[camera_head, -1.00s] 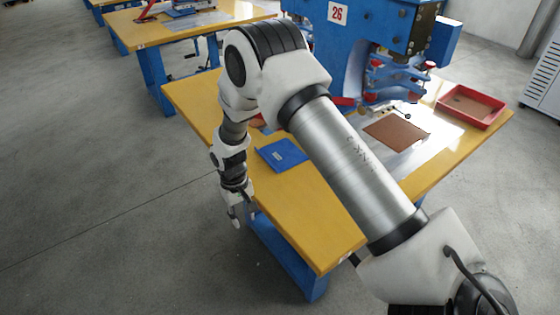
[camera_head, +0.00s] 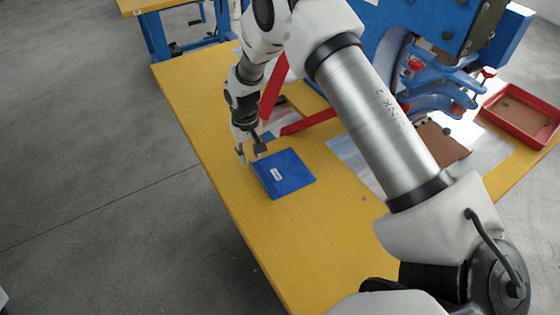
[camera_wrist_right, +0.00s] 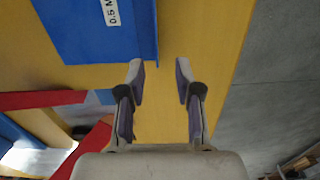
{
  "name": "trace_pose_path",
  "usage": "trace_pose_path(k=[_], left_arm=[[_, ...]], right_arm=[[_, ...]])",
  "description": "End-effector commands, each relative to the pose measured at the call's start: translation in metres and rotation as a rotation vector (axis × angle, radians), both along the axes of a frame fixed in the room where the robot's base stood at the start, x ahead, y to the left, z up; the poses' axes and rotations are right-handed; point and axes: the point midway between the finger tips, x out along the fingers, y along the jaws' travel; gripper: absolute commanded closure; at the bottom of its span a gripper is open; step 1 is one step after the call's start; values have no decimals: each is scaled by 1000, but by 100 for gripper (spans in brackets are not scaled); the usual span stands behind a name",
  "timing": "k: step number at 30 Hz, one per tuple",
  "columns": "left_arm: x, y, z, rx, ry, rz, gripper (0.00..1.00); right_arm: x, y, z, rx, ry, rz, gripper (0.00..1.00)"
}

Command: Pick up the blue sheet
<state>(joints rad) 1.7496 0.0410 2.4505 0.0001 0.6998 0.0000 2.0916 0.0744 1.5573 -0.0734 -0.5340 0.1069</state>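The blue sheet (camera_head: 285,174) lies flat on the yellow table, with a small white label on it. In the right wrist view the blue sheet (camera_wrist_right: 92,32) shows at the upper left, its label partly cut off by the frame edge. My right gripper (camera_head: 252,157) is just past the sheet's left corner in the head view, above the table. In the wrist view my right gripper (camera_wrist_right: 160,75) is open, its two fingers apart with only yellow table between them; the sheet's edge is close to the left fingertip. My left gripper is not in view.
The yellow table (camera_head: 205,120) is clear left of the sheet. Red bars (camera_head: 310,122) of the blue machine (camera_head: 440,75) stand behind the sheet. A brown sheet (camera_head: 442,145) and a red tray (camera_head: 522,112) lie to the right.

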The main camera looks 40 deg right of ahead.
Motion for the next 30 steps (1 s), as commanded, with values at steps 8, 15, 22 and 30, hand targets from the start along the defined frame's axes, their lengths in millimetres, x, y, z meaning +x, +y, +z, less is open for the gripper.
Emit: trace_pose_path(k=[8,15,22,30], left_arm=[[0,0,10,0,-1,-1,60],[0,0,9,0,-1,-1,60],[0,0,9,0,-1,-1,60],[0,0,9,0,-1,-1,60]], right_arm=[[-4,-1,-41,1,0,0,66],[-4,-1,-43,1,0,0,80],[-4,-1,-43,1,0,0,100],[-4,-1,-42,1,1,0,100]])
